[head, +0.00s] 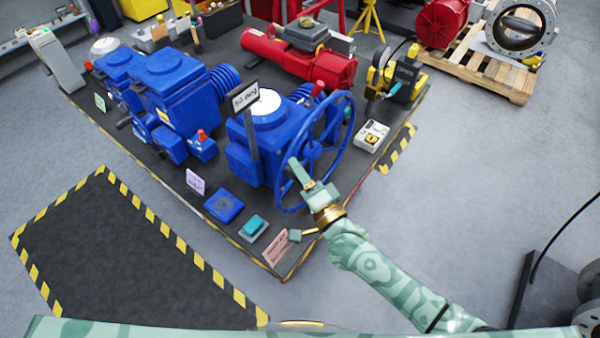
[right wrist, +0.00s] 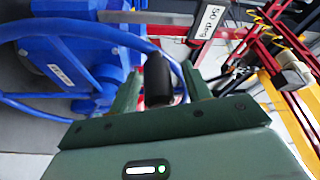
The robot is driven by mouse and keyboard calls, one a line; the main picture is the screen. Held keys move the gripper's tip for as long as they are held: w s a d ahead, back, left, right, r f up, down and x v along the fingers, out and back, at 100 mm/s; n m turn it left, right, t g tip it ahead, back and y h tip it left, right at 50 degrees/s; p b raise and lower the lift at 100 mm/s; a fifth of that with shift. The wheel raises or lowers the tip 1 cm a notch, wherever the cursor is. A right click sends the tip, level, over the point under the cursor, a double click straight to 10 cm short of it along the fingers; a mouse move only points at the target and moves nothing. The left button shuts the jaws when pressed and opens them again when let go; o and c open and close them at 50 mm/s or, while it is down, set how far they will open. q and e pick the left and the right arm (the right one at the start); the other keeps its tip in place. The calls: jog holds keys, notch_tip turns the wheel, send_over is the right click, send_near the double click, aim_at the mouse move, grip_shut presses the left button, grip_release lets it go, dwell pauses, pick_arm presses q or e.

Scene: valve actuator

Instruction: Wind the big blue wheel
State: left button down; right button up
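The big blue wheel (head: 312,150) stands upright on the near end of a blue valve actuator (head: 258,140). My right gripper (head: 298,172) reaches to the lower left part of its rim. In the right wrist view, the wheel's blue rim (right wrist: 95,37) crosses the upper left. A black handle knob (right wrist: 158,78) by the rim stands between the two green fingers of the right gripper (right wrist: 160,85). Gaps show on both sides of the knob, so the fingers look open around it. My left gripper is not in view.
The actuator stands on a dark table (head: 255,262) with more blue actuators (head: 175,80) and a red one (head: 300,60). A sign post (head: 250,120) stands close to the wheel. A blue block (head: 223,205) and a teal-topped box (head: 253,227) lie near the front edge.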

jog(key=shift+f, duration=0.1)
jog(key=b+v, duration=0.2)
jog(key=v, duration=1.4)
jog(key=shift+d, duration=0.2)
jog(key=shift+s, duration=0.1)
